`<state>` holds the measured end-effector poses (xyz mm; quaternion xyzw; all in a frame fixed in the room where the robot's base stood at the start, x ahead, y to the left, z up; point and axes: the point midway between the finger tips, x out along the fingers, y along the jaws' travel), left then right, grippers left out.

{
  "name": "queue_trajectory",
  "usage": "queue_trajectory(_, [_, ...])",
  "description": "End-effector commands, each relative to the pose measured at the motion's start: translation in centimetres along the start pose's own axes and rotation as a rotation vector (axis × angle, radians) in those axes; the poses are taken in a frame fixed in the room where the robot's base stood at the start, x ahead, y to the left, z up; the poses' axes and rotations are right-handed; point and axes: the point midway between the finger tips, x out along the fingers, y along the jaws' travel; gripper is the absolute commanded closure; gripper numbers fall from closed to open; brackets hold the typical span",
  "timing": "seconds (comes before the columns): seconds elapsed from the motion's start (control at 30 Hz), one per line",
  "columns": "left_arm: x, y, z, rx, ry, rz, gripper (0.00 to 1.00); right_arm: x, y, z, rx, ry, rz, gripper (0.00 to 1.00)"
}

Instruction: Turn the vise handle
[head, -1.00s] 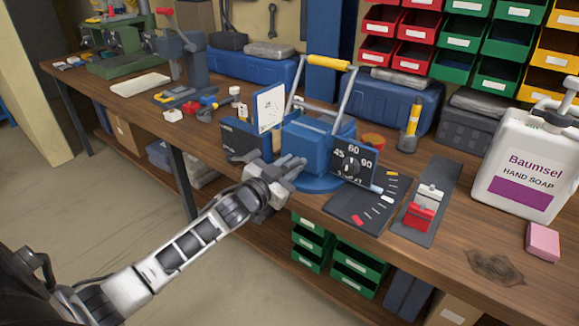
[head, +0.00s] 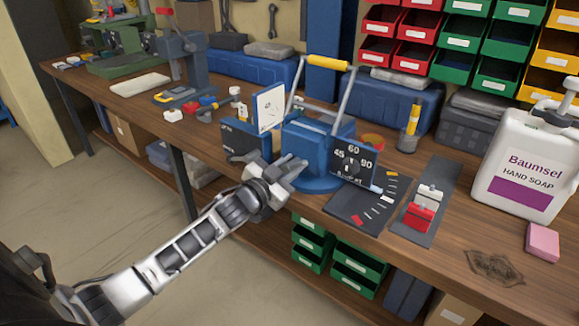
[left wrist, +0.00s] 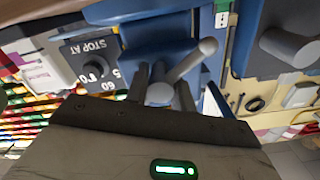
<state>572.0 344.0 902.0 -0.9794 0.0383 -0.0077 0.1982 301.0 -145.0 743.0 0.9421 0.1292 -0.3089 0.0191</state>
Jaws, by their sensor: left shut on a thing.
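The blue vise (head: 305,148) stands on the workbench in the middle of the head view. Its grey handle bar (left wrist: 193,60) shows in the left wrist view, slanting up to the right from a round hub (left wrist: 160,94). In the head view my left gripper (head: 291,171) is at the vise's front face, and hides most of the handle there. In the left wrist view the two dark fingers of my left gripper (left wrist: 162,88) are on either side of the hub, shut on the handle. A dial plate (head: 353,163) marked 45, 60, 90 is beside the vise. My right gripper is not in view.
A dark mat (head: 362,205) with coloured marks and a strip with a red block (head: 419,217) lie right of the vise. A soap bottle (head: 520,165) and a pink sponge (head: 542,242) are farther right. Blue toolboxes (head: 250,78) stand behind.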

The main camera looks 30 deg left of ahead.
Motion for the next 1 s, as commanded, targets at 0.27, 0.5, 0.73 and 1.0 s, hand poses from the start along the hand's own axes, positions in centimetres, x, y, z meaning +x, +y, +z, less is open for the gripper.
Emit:
queue_trajectory(0.27, [-0.01,0.07,-0.01,0.193,0.0,0.001,0.98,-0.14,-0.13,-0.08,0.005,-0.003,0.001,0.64])
queue_trajectory(0.5, [-0.01,0.09,0.03,0.4,0.0,0.001,0.98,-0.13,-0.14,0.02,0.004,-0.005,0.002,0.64])
queue_trajectory(0.73, [-0.01,0.11,0.06,0.565,0.0,0.002,0.98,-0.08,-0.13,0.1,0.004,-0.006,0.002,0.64])
queue_trajectory(1.0, [-0.02,0.12,0.06,0.685,0.0,0.002,0.98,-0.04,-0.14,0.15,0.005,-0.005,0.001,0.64])
